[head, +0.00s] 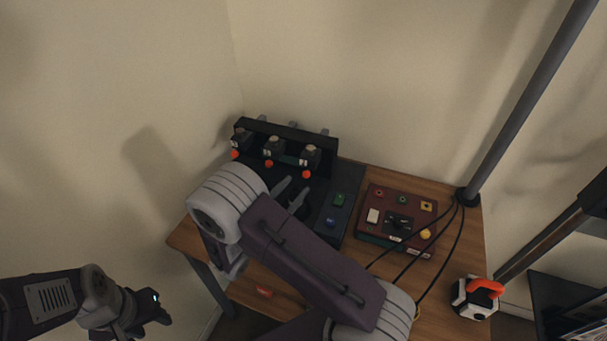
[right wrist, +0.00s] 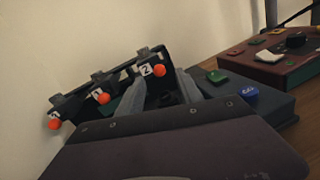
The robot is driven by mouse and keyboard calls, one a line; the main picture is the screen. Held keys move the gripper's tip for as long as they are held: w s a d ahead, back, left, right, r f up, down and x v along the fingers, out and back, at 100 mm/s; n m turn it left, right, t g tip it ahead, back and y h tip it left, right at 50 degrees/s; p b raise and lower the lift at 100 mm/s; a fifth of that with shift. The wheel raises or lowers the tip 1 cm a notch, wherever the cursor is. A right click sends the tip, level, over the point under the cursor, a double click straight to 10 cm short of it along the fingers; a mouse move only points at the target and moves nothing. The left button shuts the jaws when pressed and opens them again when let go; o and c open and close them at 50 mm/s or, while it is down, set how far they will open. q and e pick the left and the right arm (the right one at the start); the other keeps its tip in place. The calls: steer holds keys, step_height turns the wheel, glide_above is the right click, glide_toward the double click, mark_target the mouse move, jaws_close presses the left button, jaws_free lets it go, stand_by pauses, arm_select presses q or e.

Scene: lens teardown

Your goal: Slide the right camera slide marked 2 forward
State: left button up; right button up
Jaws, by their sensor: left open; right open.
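The right camera slide (head: 311,157) is a dark block with an orange knob (head: 306,174), at the right end of a row of three on a black device. In the right wrist view its white label reads 2 (right wrist: 145,70), beside its orange knob (right wrist: 159,71). My right gripper (head: 291,193) is open in front of the slides. In the right wrist view the knob appears between the two grey fingers (right wrist: 161,80), just beyond their tips; I cannot tell whether they touch it. My left gripper (head: 152,306) is open and empty at the lower left, away from the table.
The device base has a green button (head: 339,199) and a blue button (head: 330,222). A dark red control box (head: 370,222) stands to its right, with black cables beside it. A white and orange object (head: 473,297) sits at the table's right front. A grey pole (head: 528,100) rises behind.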

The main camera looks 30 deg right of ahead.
mark_target(306, 175)
steer(key=x, duration=0.7)
steer(key=shift+a+f, duration=0.1)
steer(key=shift+c, duration=0.3)
jaws_close()
steer(key=shift+a, duration=0.1)
stand_by(0.7)
